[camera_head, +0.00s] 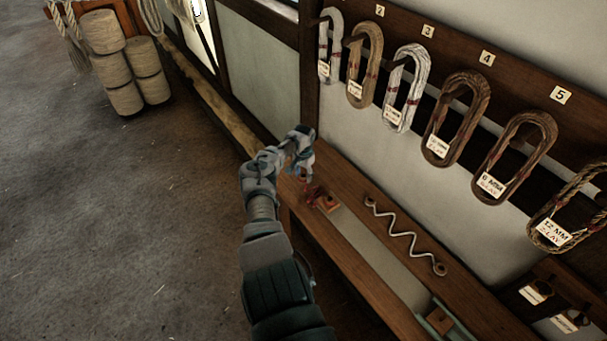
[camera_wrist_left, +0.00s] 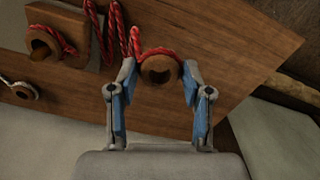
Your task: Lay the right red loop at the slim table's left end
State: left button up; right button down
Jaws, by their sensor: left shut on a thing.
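The slim table (camera_head: 345,239) runs along the wall, its left end under my left gripper (camera_head: 300,162). In the left wrist view, a red rope (camera_wrist_left: 117,30) lies in folds on the brown wood (camera_wrist_left: 235,55). Its right loop, round a wooden ring (camera_wrist_left: 158,68), sits between the fingertips of my left gripper (camera_wrist_left: 158,82), which is shut on it. The rope's other end passes round a peg on a wooden block (camera_wrist_left: 70,28). In the head view the red rope (camera_head: 308,190) shows just below my gripper; the held loop is hidden there. My right gripper is out of view.
A zigzag grey cord (camera_head: 405,237) with ringed ends lies right of the block (camera_head: 328,203). Several rope coils (camera_head: 457,119) hang on the wall above the table. Stacked spools (camera_head: 118,68) stand far left. The floor in front of the table is clear.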

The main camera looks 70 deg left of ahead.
aim_at(304, 189)
pick_arm(q)
jog(key=shift+f+b, duration=2)
jog(key=shift+f, duration=0.95)
jog(key=o, duration=0.9)
jog(key=shift+o, duration=0.2)
jog(key=shift+r, duration=0.5)
notch_tip(304, 189, up, 11)
jog(key=shift+a+f, duration=0.1)
jog(key=shift+f, duration=0.05)
